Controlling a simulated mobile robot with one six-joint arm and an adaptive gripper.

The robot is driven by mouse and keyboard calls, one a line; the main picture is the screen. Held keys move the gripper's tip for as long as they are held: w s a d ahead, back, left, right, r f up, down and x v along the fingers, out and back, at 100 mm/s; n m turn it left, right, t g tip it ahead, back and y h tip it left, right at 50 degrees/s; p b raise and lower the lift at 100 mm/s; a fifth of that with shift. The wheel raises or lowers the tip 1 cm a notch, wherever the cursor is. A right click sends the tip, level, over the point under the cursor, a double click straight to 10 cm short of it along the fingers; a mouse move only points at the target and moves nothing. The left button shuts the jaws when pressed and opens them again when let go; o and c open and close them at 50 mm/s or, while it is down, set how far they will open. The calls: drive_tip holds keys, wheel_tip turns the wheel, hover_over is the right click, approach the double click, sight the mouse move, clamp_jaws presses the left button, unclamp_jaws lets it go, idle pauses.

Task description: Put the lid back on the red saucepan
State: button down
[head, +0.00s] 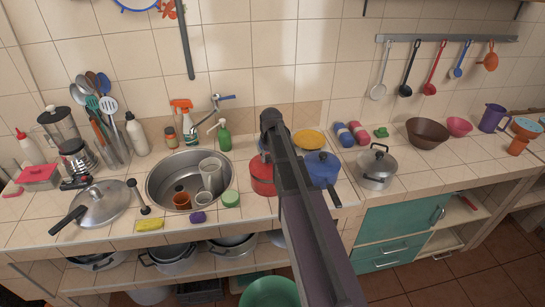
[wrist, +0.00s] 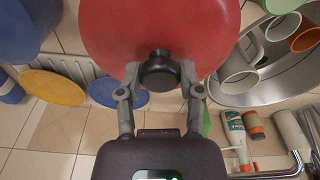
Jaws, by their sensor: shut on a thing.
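The red saucepan (head: 262,178) stands on the counter just right of the sink, partly hidden behind my arm in the head view. In the wrist view a round red lid (wrist: 110,28) with a black knob fills the top middle. My gripper (wrist: 158,75) is shut on the black knob, one finger on each side. In the head view the gripper is hidden behind my arm. I cannot tell whether the lid touches the saucepan's rim, as the saucepan's wall is not distinct beneath it.
A blue pot (head: 322,170) stands close right of my arm, with a yellow plate (head: 309,139) behind it. The sink (head: 163,166) with cups lies to the left. A steel pot (head: 376,170) stands further right. A green sponge-like item (head: 231,199) lies near the sink's edge.

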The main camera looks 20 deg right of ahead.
idle(0.8)
drive_tip(key=shift+c, duration=0.8)
unclamp_jaws()
drive_tip(key=shift+o, duration=0.8)
drive_tip(key=shift+w, duration=0.1)
drive_tip(key=shift+r+p, duration=3.5)
drive_tip(key=shift+p, duration=0.05)
